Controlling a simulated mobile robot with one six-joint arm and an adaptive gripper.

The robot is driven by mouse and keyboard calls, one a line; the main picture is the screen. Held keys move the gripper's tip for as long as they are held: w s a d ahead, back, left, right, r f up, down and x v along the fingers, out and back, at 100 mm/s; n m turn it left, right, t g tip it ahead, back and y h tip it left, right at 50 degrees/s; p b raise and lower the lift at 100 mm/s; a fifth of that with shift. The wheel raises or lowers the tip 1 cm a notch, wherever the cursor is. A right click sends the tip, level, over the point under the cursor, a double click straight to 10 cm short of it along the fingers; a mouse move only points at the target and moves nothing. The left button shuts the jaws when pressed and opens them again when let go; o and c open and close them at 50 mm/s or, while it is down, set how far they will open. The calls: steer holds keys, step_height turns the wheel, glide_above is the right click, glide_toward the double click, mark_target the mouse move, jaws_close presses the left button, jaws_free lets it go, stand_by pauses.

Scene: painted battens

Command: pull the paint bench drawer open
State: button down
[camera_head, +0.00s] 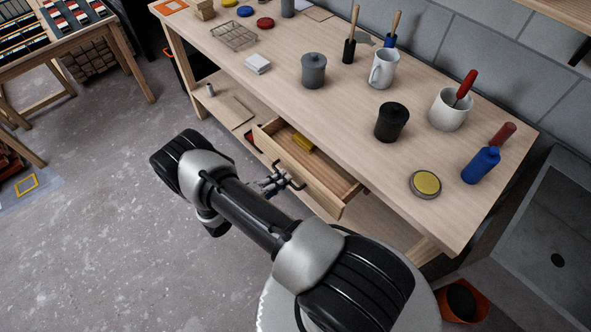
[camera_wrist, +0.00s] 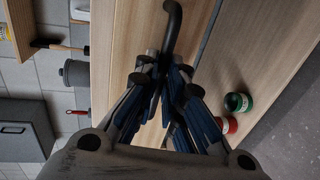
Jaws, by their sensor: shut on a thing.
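The paint bench (camera_head: 345,108) is a pale wooden table with a drawer (camera_head: 318,184) under its top. The drawer stands partly open, with a yellow item (camera_head: 303,142) inside. Its dark bar handle (camera_head: 287,176) is on the front panel. My gripper (camera_head: 272,185) is at the drawer front, shut on the handle. In the wrist view the handle (camera_wrist: 173,30) runs between the fingertips of my gripper (camera_wrist: 162,72), in front of the pale wooden drawer front. My arm hides part of the floor before the bench.
A sink (camera_head: 545,240) is at the right, with an orange bucket (camera_head: 463,302) below. Open floor (camera_head: 110,210) lies left.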

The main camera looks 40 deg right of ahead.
steer(key=f+b+v, duration=0.2)
steer(key=b+v, duration=0.1)
steer(key=v, duration=1)
steer(key=shift+a+f+b, duration=0.2)
steer(key=shift+f+b, duration=0.1)
steer(key=shift+f, duration=0.05)
steer(key=shift+s, duration=0.1)
steer(key=c, duration=1.7)
jaws_free()
steer(key=shift+a, duration=0.1)
steer(key=v, duration=1.1)
steer(key=shift+s+a+r, duration=0.1)
steer(key=shift+a+r, duration=0.05)
steer(key=shift+a, duration=0.25)
